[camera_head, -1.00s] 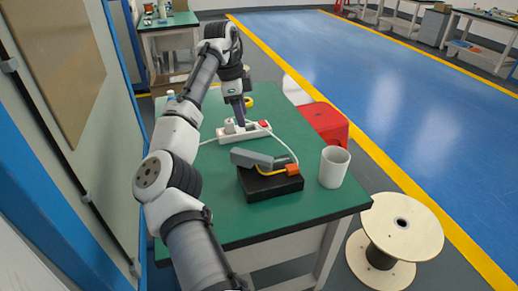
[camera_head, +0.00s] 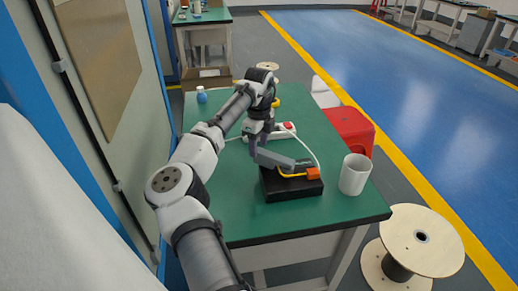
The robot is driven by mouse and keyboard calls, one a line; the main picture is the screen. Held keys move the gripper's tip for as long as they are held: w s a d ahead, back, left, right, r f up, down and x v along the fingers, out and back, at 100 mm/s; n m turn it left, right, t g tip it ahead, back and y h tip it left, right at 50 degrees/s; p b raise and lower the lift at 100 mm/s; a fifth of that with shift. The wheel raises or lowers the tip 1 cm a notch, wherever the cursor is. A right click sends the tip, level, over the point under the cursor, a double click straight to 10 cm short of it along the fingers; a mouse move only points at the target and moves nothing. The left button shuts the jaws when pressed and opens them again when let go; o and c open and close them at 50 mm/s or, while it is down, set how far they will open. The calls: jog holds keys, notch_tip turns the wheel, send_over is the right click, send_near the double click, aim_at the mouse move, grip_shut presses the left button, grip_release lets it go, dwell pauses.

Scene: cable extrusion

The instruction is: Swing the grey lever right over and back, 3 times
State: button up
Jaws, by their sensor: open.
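The grey lever (camera_head: 277,160) lies low across the top of a black base (camera_head: 292,190) on the green table, its free end toward the left. My gripper (camera_head: 255,147) points down just behind and above the lever's left end. It is open; its fingertips are small and partly merge with the lever, so I cannot tell whether they touch it. An orange block (camera_head: 313,174) with a yellow cable sits at the right end of the base.
A white power strip (camera_head: 284,131) with a red switch lies behind the base. A blue bottle (camera_head: 201,95) stands at the table's far left. The table's front left (camera_head: 235,215) is clear.

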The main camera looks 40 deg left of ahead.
aim_at(259, 150)
jog(key=shift+f, duration=1.5)
grip_shut()
